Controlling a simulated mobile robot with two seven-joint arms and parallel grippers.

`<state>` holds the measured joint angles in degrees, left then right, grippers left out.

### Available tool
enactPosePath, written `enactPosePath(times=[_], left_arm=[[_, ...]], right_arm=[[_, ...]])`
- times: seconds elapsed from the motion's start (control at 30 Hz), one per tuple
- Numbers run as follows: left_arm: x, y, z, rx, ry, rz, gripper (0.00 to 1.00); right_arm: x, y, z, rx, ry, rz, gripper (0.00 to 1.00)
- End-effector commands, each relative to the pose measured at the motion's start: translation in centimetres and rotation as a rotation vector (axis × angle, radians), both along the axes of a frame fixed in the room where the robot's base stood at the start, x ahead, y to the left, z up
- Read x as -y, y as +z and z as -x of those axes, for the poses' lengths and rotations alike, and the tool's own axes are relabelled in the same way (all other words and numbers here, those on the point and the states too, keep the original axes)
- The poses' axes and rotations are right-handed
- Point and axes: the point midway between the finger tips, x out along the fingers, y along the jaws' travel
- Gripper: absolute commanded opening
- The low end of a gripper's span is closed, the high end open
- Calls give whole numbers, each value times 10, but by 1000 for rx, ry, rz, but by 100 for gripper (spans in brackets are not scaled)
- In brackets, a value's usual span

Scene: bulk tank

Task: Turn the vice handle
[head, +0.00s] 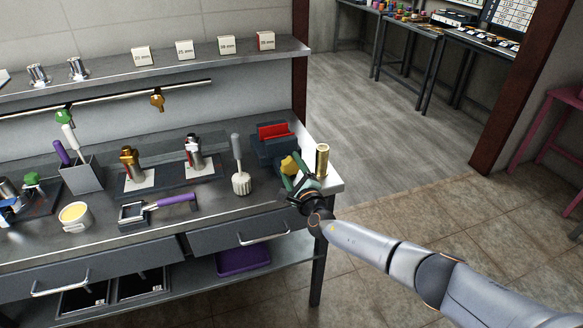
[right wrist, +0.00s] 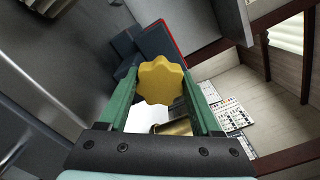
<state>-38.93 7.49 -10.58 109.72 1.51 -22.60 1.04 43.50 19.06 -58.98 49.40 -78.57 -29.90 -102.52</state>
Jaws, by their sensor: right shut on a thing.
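The vice (head: 270,148) is dark blue with red jaws and stands at the right end of the bench. Its handle is a yellow lobed knob (head: 289,165) on the side facing my right arm. My right gripper (head: 293,172) has green fingers and is shut on the knob. In the right wrist view the yellow knob (right wrist: 160,80) sits between the two fingers (right wrist: 162,92), with the dark blue vice body (right wrist: 128,48) behind it. The fingers cover the knob's sides. My left gripper is not in view.
A brass cylinder (head: 322,160) stands upright at the bench corner, close to my right gripper. A white-based brush (head: 240,176) stands left of the vice. A purple-handled tool (head: 170,202) lies near the front edge. A shelf (head: 180,62) runs above the bench; open floor lies right.

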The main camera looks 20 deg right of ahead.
Motion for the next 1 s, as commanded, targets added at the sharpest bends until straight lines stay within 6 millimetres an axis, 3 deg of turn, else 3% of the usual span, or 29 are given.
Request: enactPosePath(times=[0.1, 0.13, 0.4, 0.77, 1.0], left_arm=[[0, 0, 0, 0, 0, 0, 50], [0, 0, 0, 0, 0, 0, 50], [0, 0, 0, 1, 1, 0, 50], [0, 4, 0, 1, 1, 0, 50], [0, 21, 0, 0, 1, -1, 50]], right_arm=[[0, -1, 0, -1, 1, -1, 10], [0, -1, 0, -1, 0, -1, 66], [0, 0, 0, 0, 0, -2, 96], [1, 0, 6, -1, 0, -1, 96], [2, 1, 39, -4, 0, -3, 96]])
